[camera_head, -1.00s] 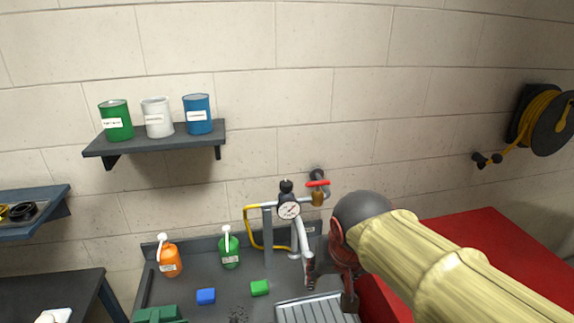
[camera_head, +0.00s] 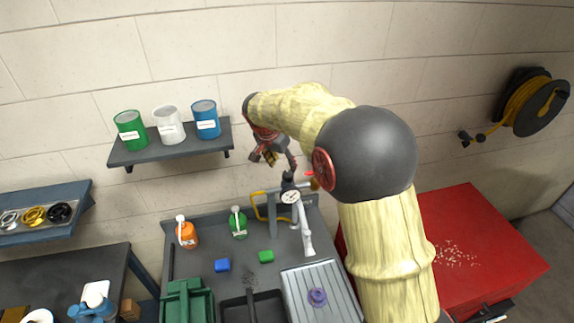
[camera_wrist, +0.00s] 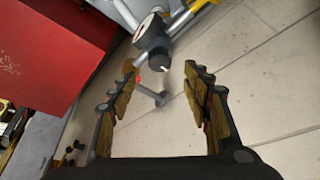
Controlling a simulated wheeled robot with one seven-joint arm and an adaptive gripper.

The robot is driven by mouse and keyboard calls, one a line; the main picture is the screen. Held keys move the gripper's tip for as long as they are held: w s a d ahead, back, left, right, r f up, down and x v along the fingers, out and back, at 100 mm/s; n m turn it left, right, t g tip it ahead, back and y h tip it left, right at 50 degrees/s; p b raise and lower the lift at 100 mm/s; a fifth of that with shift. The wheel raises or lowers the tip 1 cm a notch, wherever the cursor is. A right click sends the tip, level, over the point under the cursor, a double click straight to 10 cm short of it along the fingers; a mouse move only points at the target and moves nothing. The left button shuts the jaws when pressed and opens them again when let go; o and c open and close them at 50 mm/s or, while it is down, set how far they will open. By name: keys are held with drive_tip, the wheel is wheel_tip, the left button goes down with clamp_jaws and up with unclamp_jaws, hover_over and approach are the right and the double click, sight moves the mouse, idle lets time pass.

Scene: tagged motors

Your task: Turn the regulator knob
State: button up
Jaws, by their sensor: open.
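The regulator has a white-faced gauge (camera_head: 291,197) with a black knob (camera_head: 288,178) above it, on grey pipework at the back of the sink. In the wrist view the black knob (camera_wrist: 156,58) and gauge (camera_wrist: 145,27) show just beyond the fingertips, the knob roughly in line with the gap. My gripper (camera_head: 274,160) is open and empty, above and slightly left of the knob, in front of the wall. Its spread fingers show in the wrist view (camera_wrist: 160,73). I see no contact with the knob.
A red valve handle (camera_head: 310,174) sits beside the regulator, partly behind my arm. A yellow hose (camera_head: 257,207) runs to its left. Green (camera_head: 238,222) and orange (camera_head: 187,232) bottles stand nearby. A shelf (camera_head: 170,152) with cans is at left, a red cabinet (camera_head: 460,235) at right.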

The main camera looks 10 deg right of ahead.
sight(288, 173)
drive_tip(key=p+x, duration=0.1)
drive_tip(key=x, duration=0.6)
drive_tip(key=shift+d+f, duration=0.1)
drive_tip(key=shift+f, duration=0.15)
drive_tip(key=c, duration=1.1)
drive_tip(key=shift+c, duration=0.2)
